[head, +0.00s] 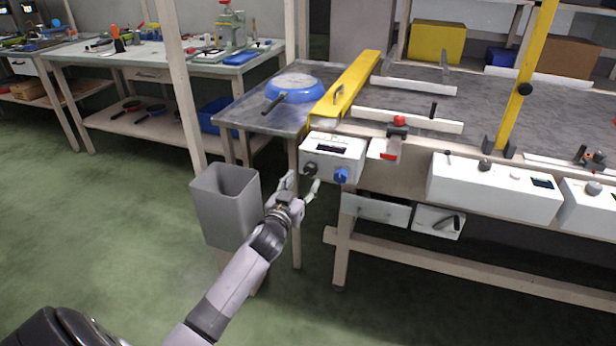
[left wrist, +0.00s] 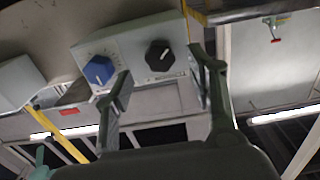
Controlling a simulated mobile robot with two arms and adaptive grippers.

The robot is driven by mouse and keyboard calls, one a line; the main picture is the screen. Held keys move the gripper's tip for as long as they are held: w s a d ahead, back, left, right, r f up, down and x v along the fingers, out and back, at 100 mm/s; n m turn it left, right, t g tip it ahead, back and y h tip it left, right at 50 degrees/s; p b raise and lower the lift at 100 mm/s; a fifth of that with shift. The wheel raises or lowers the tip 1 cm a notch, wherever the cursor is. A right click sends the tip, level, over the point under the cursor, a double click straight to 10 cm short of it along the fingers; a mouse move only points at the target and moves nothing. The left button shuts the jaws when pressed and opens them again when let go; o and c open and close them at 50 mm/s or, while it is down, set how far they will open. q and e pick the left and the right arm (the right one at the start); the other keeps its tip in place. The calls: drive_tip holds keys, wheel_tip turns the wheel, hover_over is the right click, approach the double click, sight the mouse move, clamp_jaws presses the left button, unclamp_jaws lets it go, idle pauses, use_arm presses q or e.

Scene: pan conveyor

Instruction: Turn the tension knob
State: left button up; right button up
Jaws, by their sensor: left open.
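A white control box (head: 333,150) at the conveyor's near left corner carries a black knob (head: 310,168) and a blue knob (head: 341,175) on its front. Their labels are too small to read, so I cannot tell which is the tension knob. My left gripper (head: 302,184) is open and empty, in front of and a little below the black knob. In the left wrist view, the black knob (left wrist: 159,55) shows between the two spread fingers (left wrist: 160,85), apart from them. The blue knob (left wrist: 99,70) shows by the left fingertip. My right gripper is out of view.
A grey bin (head: 226,205) stands left of my left forearm. A metal side table (head: 240,115) with a blue-and-white pan (head: 293,88) adjoins the conveyor. A yellow guard (head: 345,85) rises behind the box. A drawer (head: 376,209) hangs below right. Green floor at left is clear.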

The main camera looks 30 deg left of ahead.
sight(309, 173)
use_arm(q)
drive_tip(key=shift+b+x, duration=0.3)
drive_tip(key=shift+x, duration=2.25)
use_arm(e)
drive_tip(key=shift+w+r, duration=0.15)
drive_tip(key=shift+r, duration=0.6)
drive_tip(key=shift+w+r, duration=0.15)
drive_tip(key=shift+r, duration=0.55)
use_arm(q)
drive_tip(key=shift+d, duration=0.1)
drive_tip(key=shift+c, duration=0.3)
drive_tip(key=c, duration=1.1)
